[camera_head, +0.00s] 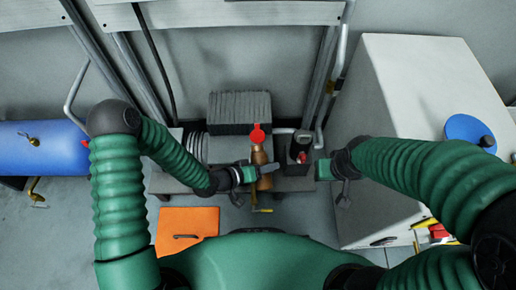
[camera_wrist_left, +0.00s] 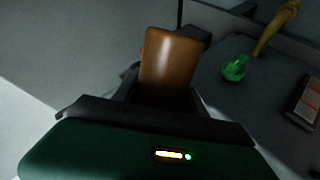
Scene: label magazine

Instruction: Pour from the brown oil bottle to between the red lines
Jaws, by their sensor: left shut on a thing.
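The brown oil bottle (camera_head: 261,163) stands about upright in the middle of the head view, with a red top (camera_head: 257,134). My left gripper (camera_head: 252,174) is shut on its body. In the left wrist view the brown bottle (camera_wrist_left: 170,62) rises between the dark fingers. My right gripper (camera_head: 328,170) is to the right of the bottle and apart from it; its finger gap cannot be made out. A dark container with a small red part (camera_head: 301,156) stands between the bottle and my right gripper.
A dark ribbed block (camera_head: 239,108) stands behind the bottle. A blue tank (camera_head: 45,148) is at left, an orange panel (camera_head: 187,224) lies low, and a white cabinet (camera_head: 400,85) fills the right. A green object (camera_wrist_left: 235,68) and brass pipe (camera_wrist_left: 276,26) show in the wrist view.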

